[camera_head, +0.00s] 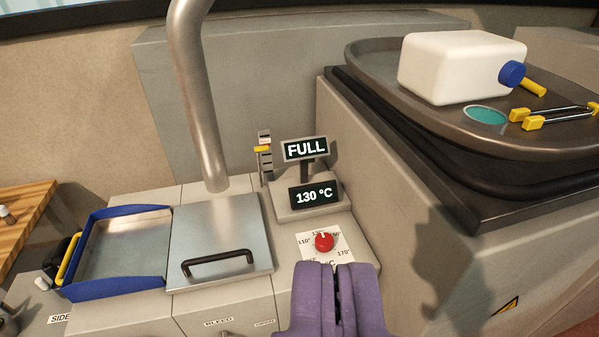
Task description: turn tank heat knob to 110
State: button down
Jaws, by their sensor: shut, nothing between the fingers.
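The red tank heat knob (324,241) sits on a white dial plate (311,251) with temperature marks; 110° is at its left and 170° at its right. Its pale pointer line points roughly up, near the top marks. A display (314,195) behind it reads 130 °C, and a sign (306,149) above that reads FULL. My purple gripper (337,270) is shut and empty, just in front of the knob in the picture. It hides the lower part of the dial. I cannot tell whether it touches the knob.
A metal lid (219,236) with a black handle and a blue-rimmed tray (124,248) lie to the left. A thick metal pipe (202,100) rises behind. A tall block at right bears a round tray (390,75) with a white jug (455,66) and yellow-handled tool.

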aim_at(324, 242)
jog(key=k+l+u, duration=0.1)
jog(key=k+l, duration=0.25)
jog(key=i+j, duration=0.1)
jog(key=i, duration=0.65)
jog(key=i+j+z, duration=0.1)
jog(key=i, duration=0.65)
